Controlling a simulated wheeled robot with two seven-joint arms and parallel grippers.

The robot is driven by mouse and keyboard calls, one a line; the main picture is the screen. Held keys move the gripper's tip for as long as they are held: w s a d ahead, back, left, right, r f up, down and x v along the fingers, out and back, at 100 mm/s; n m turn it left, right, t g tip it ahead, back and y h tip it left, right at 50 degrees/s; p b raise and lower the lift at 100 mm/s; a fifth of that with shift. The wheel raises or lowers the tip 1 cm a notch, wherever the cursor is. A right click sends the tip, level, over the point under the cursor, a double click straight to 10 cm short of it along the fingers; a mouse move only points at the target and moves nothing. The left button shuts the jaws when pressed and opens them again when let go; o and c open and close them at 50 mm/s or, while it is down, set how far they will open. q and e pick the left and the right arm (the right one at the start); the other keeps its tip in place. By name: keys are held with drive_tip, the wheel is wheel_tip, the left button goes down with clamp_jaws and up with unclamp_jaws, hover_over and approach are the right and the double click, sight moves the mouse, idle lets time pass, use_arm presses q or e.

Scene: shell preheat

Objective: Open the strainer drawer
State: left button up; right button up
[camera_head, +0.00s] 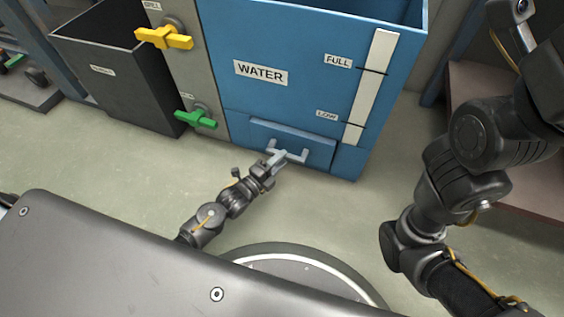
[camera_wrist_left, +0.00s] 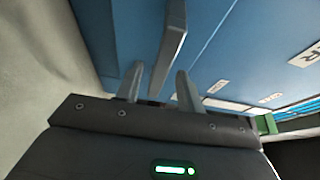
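The strainer drawer (camera_head: 318,150) is a blue panel low on the front of the blue water tank (camera_head: 296,60), and it looks shut. Its grey bar handle (camera_head: 303,153) sticks out from the panel. My left gripper (camera_head: 274,163) is at the left part of this handle. In the left wrist view, the two fingers of my left gripper (camera_wrist_left: 158,85) stand apart, and the grey handle (camera_wrist_left: 174,40) reaches down between them with gaps at the sides. I cannot tell whether a finger touches it. My right arm is at the right, with its gripper out of view.
A green valve handle (camera_head: 196,119) and a yellow one (camera_head: 164,38) stick out left of the tank. A dark open bin (camera_head: 120,85) stands further left. A brown low surface (camera_head: 510,160) lies at the right. The floor (camera_head: 90,165) before the bin is clear.

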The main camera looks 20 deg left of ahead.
use_arm(q)
drive_tip(key=shift+w+d, duration=0.25)
drive_tip(key=shift+w, duration=0.35)
clamp_jaws()
